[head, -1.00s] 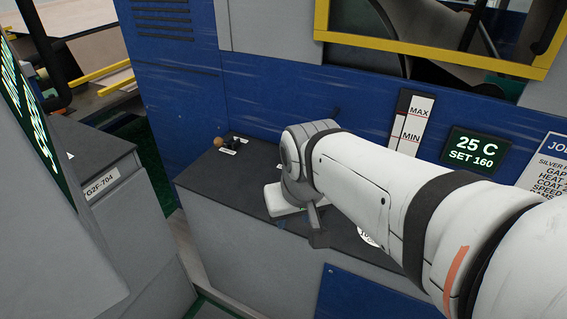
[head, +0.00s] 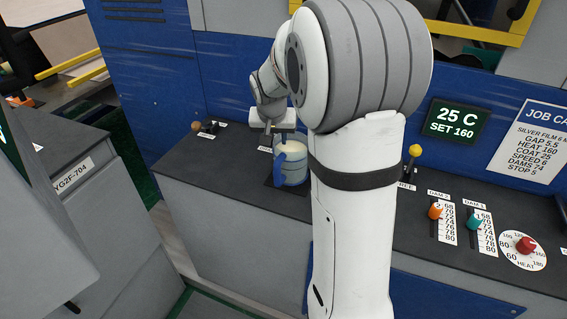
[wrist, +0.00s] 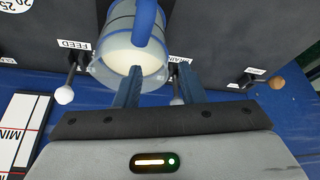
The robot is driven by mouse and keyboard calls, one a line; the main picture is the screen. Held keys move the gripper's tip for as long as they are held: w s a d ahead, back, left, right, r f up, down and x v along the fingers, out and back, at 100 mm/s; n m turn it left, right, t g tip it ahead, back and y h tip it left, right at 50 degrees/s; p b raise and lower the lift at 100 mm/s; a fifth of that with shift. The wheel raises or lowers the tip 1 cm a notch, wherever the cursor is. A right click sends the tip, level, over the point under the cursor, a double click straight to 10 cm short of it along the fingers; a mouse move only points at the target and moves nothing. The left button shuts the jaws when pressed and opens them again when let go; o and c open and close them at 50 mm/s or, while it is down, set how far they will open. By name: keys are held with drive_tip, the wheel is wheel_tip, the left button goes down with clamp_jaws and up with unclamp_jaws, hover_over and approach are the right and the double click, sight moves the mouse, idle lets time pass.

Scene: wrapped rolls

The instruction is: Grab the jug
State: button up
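The jug (head: 293,168) is a pale, see-through vessel with a blue handle. It stands upright on the dark counter in the head view, partly hidden by my arm. In the wrist view the jug (wrist: 118,42) is at the top, left of centre, with whitish liquid inside and its blue handle crossing over it. My gripper (wrist: 160,75) is open, its two dark blue fingers apart. The left finger overlaps the jug's lower edge in the picture; the right finger is to its right. In the head view my gripper (head: 271,132) is just behind the jug. I cannot tell whether they touch.
The counter (head: 225,180) carries small levers, including one by the FEED label (wrist: 73,45). Orange (head: 435,211) and teal (head: 474,222) sliders and a red dial knob (head: 526,244) are on the right. A blue wall panel (head: 150,70) rises behind.

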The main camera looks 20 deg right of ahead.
sight(274, 147)
drive_tip(key=shift+w+p+x, duration=0.2)
drive_tip(key=shift+p+x, duration=0.3)
drive_tip(key=shift+x, duration=1.25)
drive_tip(key=shift+w+p+x, duration=0.15)
drive_tip(key=shift+p+x, duration=0.3)
drive_tip(key=shift+x, duration=1.3)
drive_tip(key=shift+a+r, duration=0.1)
drive_tip(key=shift+a, duration=0.05)
drive_tip(key=shift+c, duration=0.5)
clamp_jaws()
